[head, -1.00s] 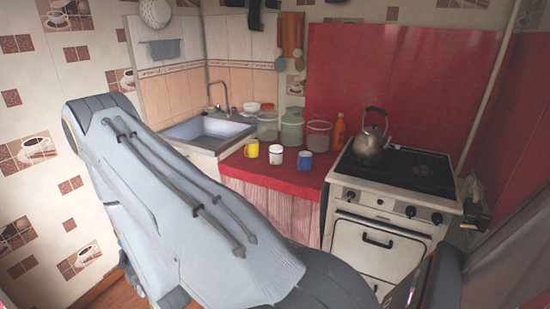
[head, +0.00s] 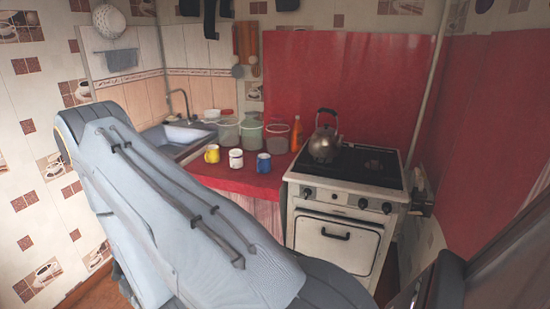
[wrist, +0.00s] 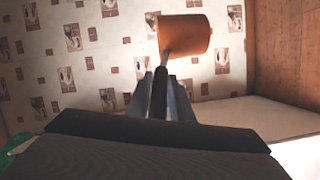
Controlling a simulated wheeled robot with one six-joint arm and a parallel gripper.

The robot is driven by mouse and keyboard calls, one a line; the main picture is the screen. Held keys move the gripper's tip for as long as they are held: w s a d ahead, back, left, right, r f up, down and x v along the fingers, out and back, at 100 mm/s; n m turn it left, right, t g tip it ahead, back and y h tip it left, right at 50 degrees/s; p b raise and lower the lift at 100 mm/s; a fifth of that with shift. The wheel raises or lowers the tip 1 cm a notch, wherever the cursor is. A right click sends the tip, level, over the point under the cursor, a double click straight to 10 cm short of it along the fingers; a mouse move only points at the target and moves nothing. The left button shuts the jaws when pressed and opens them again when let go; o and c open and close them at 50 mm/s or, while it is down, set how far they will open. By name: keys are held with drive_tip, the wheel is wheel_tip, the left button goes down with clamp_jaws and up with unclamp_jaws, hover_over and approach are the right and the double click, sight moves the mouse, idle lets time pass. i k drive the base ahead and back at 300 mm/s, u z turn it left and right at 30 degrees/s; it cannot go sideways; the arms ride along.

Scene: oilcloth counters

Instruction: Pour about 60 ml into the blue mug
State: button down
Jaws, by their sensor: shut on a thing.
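The blue mug (head: 263,163) stands upright on the red counter, at the right end of a row of mugs, near the stove. My gripper (wrist: 161,82) is shut on the dark handle of a copper-coloured pot (wrist: 187,33) in the wrist view. The pot is beyond my fingertips, against a background of patterned wall. Its contents are hidden. In the head view my arm fills the lower left; neither the pot nor my fingers can be made out there.
A white mug (head: 236,158) and a yellow mug (head: 212,154) stand left of the blue one. Jars (head: 251,134) and an orange bottle (head: 296,134) stand behind. A stove (head: 345,195) with a kettle (head: 324,144) is at right, a sink (head: 176,137) at left.

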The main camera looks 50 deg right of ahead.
sight(262, 165)
drive_tip(key=z, duration=0.8)
